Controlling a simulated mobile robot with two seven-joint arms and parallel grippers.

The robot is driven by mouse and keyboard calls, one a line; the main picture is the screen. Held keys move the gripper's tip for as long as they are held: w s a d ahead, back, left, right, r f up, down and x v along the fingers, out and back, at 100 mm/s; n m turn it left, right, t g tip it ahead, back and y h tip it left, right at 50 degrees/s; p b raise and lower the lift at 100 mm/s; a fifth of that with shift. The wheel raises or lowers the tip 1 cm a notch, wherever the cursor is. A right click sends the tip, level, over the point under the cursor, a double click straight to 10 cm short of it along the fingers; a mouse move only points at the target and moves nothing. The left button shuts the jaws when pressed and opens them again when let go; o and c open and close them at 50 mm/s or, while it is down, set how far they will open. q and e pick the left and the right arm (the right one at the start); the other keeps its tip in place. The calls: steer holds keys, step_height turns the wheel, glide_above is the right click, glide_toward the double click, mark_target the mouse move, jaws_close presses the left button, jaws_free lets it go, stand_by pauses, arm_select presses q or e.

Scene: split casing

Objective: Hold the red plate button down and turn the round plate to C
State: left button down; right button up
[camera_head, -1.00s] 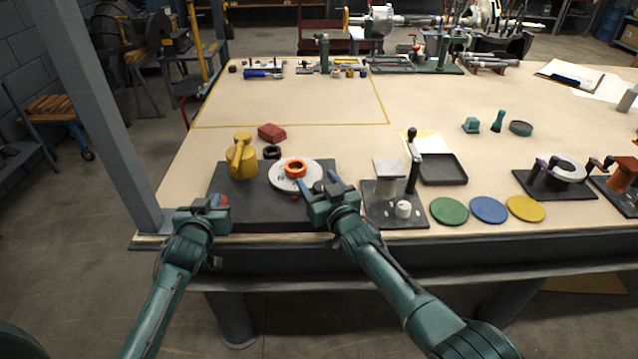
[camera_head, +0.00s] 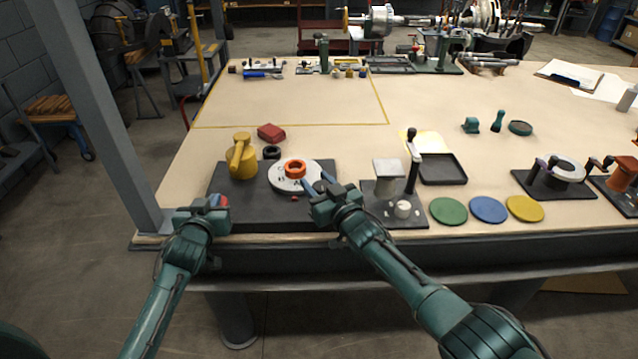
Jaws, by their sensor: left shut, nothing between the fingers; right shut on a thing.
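The round plate (camera_head: 283,184) is a pale disc with dark letters and an orange ring (camera_head: 295,169) on its middle. It sits on a dark base (camera_head: 250,212) at the table's front edge. A small red spot, apparently the plate button (camera_head: 295,198), shows just in front of the disc. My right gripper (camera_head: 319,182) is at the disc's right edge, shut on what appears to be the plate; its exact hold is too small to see. My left gripper (camera_head: 222,201) is shut and empty at the base's front left, apart from the button. The plate's letter setting is unreadable.
A yellow pitcher-like part (camera_head: 242,158) and a black ring (camera_head: 272,152) stand behind left of the plate. A red block (camera_head: 271,132) lies behind them. A fixture with an upright black lever (camera_head: 412,173) stands close right of my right gripper.

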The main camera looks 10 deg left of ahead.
steer(key=shift+s+a+n+g+y, duration=0.15)
steer(key=shift+a+n+g+y, duration=0.05)
steer(key=shift+n+g+y, duration=0.9)
steer(key=o, duration=1)
steer(key=shift+c, duration=0.2)
steer(key=shift+d, duration=0.1)
steer(key=shift+d, duration=0.1)
steer(key=shift+s+d+f, duration=0.15)
steer(key=shift+s+d, duration=0.15)
steer(key=shift+d, duration=0.15)
steer(key=v, duration=1.1)
steer(key=shift+a, duration=0.1)
